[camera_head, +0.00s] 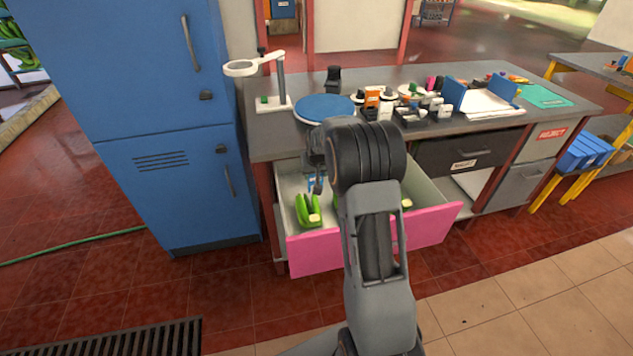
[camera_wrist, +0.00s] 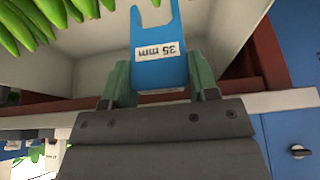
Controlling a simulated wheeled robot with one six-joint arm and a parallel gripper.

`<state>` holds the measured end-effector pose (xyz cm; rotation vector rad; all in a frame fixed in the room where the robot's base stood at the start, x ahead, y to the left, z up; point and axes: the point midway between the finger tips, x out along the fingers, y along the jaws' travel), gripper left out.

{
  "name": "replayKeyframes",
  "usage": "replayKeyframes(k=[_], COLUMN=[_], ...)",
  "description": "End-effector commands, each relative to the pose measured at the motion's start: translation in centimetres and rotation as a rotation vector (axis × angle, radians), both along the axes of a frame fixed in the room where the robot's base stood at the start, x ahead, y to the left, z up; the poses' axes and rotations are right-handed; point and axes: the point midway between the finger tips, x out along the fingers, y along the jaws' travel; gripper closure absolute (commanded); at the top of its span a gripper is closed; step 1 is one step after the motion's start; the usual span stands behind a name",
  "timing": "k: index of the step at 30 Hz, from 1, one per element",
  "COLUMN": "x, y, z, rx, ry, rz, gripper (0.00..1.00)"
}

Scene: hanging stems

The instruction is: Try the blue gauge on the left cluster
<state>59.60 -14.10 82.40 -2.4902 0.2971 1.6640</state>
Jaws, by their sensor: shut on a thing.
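The blue gauge (camera_wrist: 160,58) is a flat plate with a U-shaped opening at its top in the wrist view. Its 35 mm label reads upside down there. My gripper (camera_wrist: 159,82) is shut on it, one green finger on each side. In the head view the gauge (camera_head: 312,183) shows as a small blue patch beside my gripper (camera_head: 318,178), above the open drawer. The left cluster (camera_head: 306,211) of green bananas lies in the drawer's left part. Green bananas (camera_wrist: 30,20) fill the wrist view's upper left, apart from the gauge; which cluster they belong to is unclear.
The pink-fronted drawer (camera_head: 430,231) stands open under the grey workbench (camera_head: 262,146). My arm hides its middle; more green shows at its right. A blue turntable (camera_head: 325,108), a magnifier stand (camera_head: 280,80) and several small items crowd the bench. A blue cabinet (camera_head: 165,105) stands left.

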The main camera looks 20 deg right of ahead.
Motion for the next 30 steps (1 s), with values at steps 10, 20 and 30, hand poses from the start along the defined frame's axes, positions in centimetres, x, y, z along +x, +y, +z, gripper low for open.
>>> replayKeyframes(k=[10,20,30], x=[0.2,0.1,0.1], y=[-0.3,-0.3,-0.3], z=[-1.2,-3.9,-5.8], rx=[0.0,0.0,0.0], ry=[0.0,0.0,0.0], rz=[-0.003,-0.003,-0.003], gripper=[0.67,0.67,0.67])
